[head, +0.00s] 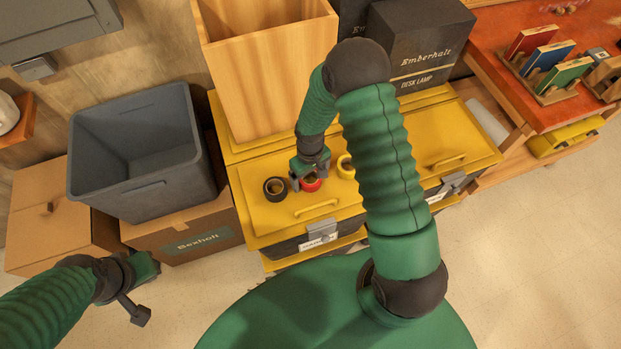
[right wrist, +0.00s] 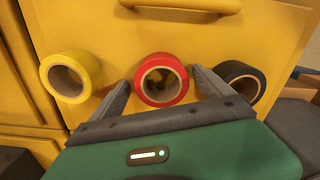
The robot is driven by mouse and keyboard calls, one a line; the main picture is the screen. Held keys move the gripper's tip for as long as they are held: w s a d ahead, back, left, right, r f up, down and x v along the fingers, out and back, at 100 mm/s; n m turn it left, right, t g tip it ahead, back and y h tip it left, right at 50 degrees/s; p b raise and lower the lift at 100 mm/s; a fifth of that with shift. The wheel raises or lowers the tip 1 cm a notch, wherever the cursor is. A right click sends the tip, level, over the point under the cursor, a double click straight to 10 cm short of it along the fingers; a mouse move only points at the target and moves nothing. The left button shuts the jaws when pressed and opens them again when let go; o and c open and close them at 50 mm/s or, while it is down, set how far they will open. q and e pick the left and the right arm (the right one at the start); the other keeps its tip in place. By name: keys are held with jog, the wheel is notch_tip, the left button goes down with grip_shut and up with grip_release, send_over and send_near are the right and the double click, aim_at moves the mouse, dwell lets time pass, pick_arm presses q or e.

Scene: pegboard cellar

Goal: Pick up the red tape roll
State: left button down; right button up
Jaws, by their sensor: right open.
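The red tape roll (head: 311,184) lies on the yellow lid (head: 263,220) of a storage chest, between a black roll (head: 275,189) and a yellow roll (head: 346,167). In the right wrist view the red roll (right wrist: 163,80) sits between the two fingertips of my open right gripper (right wrist: 162,78), with a small gap on each side. My right gripper (head: 309,176) hides part of the roll in the head view. My left gripper (head: 142,290) hangs at the lower left, far from the rolls; its jaw state is unclear.
In the wrist view the yellow roll (right wrist: 71,77) and black roll (right wrist: 242,82) flank the fingers closely. A tall wooden box (head: 265,80) and a dark lamp carton (head: 420,45) stand behind. A grey bin (head: 140,150) sits at left. The lid's right part is largely clear.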

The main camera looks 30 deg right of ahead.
jog(key=shift+a+r, duration=0.15)
jog(key=c, duration=1.5)
